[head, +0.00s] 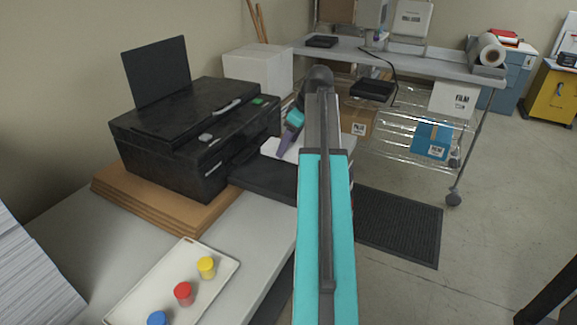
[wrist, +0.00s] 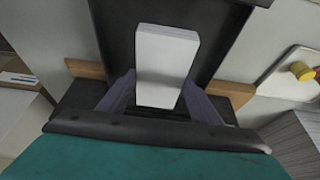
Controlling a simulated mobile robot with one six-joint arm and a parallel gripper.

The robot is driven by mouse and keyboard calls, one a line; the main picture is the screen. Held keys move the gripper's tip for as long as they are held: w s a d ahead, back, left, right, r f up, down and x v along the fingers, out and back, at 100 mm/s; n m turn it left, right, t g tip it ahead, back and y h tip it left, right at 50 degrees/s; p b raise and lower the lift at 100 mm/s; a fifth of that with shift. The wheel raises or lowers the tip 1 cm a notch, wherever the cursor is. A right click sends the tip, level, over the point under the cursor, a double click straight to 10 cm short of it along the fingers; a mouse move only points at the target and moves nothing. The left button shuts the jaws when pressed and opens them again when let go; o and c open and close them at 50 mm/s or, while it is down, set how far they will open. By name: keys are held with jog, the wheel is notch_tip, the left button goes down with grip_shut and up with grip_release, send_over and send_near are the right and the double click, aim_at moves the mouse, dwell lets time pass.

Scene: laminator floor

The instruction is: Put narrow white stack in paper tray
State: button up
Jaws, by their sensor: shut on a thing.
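The narrow white stack (wrist: 166,55) is between the purple fingers of my gripper (wrist: 158,95) in the wrist view, with its long side pointing away from the gripper. In the head view the stack (head: 280,150) is partly hidden by my arm, and my gripper (head: 290,138) is shut on it. The black paper tray (head: 262,180) juts from the front of the black printer (head: 190,135). The stack is over the tray (wrist: 115,30) in the wrist view; I cannot tell whether it touches it.
The printer stands on brown boards (head: 150,205). A white tray (head: 135,300) with yellow, red and blue capped jars lies in front on the table. A large paper pile (head: 30,275) is at the left. A wire-shelf cart (head: 400,60) stands behind.

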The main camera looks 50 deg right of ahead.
aim_at(292, 148)
jog(key=shift+f+p, duration=0.45)
jog(key=shift+f, duration=1.75)
jog(key=shift+f, duration=0.1)
jog(key=shift+f+p, duration=0.55)
jog(key=shift+f, duration=1.2)
jog(key=shift+f, duration=0.15)
jog(key=o, duration=1.2)
jog(key=shift+o, duration=0.2)
jog(key=shift+r, duration=0.2)
jog(key=b+v, duration=0.2)
jog(key=v, duration=0.8)
jog(key=shift+s+d+r, duration=0.1)
jog(key=shift+s, duration=0.05)
jog(key=shift+b+v, duration=0.3)
jog(key=shift+v, duration=0.5)
